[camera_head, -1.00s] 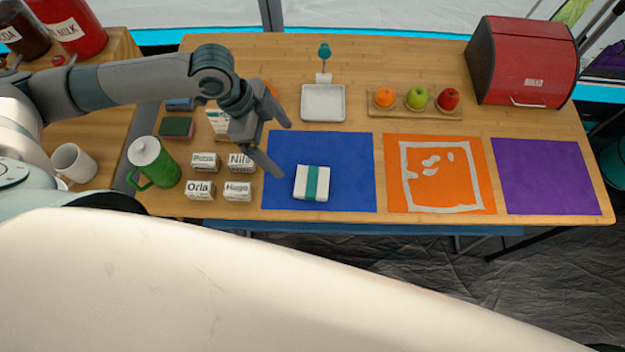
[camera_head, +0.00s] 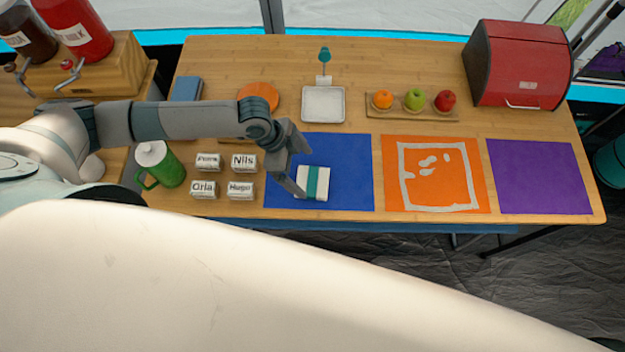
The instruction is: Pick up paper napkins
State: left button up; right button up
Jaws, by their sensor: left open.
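The paper napkins (camera_head: 323,183) are a white stack with a teal band around the middle, lying on the blue mat (camera_head: 350,157) toward its front left part. My left gripper (camera_head: 303,172) is open and empty, reaching in from the left over the left part of the blue mat. One fingertip shows right by the left edge of the napkins; I cannot tell whether it touches them. My right gripper is not in view.
Several name blocks (camera_head: 240,190) and a green pitcher (camera_head: 163,166) stand left of the blue mat. An orange mat (camera_head: 470,175) and a purple mat (camera_head: 540,178) lie to the right. Behind are a white tray (camera_head: 323,104), a fruit board (camera_head: 395,111) and a red bread box (camera_head: 518,62).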

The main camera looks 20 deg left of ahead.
aim_at(311, 181)
pick_arm(q)
jog(key=shift+s+d+f+p, duration=0.1)
jog(key=shift+d+f+p, duration=0.25)
jog(key=shift+p, duration=0.1)
jog(key=p+x, duration=0.1)
jog(key=x, duration=0.2)
jog(key=shift+s+d+f+p, duration=0.15)
jog(key=shift+f+p, duration=0.1)
jog(key=shift+p, duration=0.15)
jog(key=shift+d+f, duration=0.1)
jog(key=shift+f, duration=0.25)
jog(key=shift+f, duration=0.2)
jog(key=shift+c, duration=0.3)
jog(key=c, duration=1.1)
